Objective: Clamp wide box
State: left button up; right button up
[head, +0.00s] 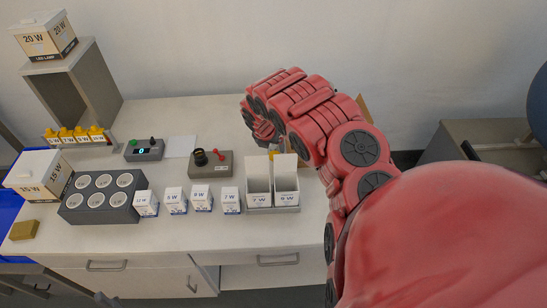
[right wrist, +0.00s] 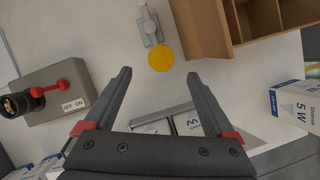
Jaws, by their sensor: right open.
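Two wide white-and-brown lamp boxes show in the head view. One, marked 20 W (head: 40,40), sits on top of a grey open-fronted stand at the far left. The other, marked 15 W (head: 32,172), stands at the left end of the table. My right gripper is far to the right of both; in the head view its fingers are hidden behind my own arm. In the right wrist view my right gripper (right wrist: 159,76) is open, with nothing between its fingertips. My left gripper is not in view.
A grey tray (head: 272,209) holds two white cartons. A grey switch box (head: 211,165), a holder with round wells (head: 98,200) and several small bulb boxes stand along the table. A yellow disc (right wrist: 161,58) and a brown compartment box (right wrist: 222,42) lie beyond my right fingers.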

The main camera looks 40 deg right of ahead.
aim_at(273, 152)
jog(key=x, duration=0.1)
jog(key=b+x, duration=0.1)
jog(key=x, duration=0.1)
jog(key=b+x, duration=0.1)
jog(key=x, duration=0.1)
jog(key=shift+s+a+f, duration=0.15)
jog(key=shift+s+f, duration=0.15)
jog(key=shift+f, duration=0.1)
jog(key=shift+w+f+p, duration=0.1)
jog(key=shift+w+p, duration=0.05)
jog(key=shift+p, duration=0.25)
jog(key=shift+x, duration=0.9)
grip_shut()
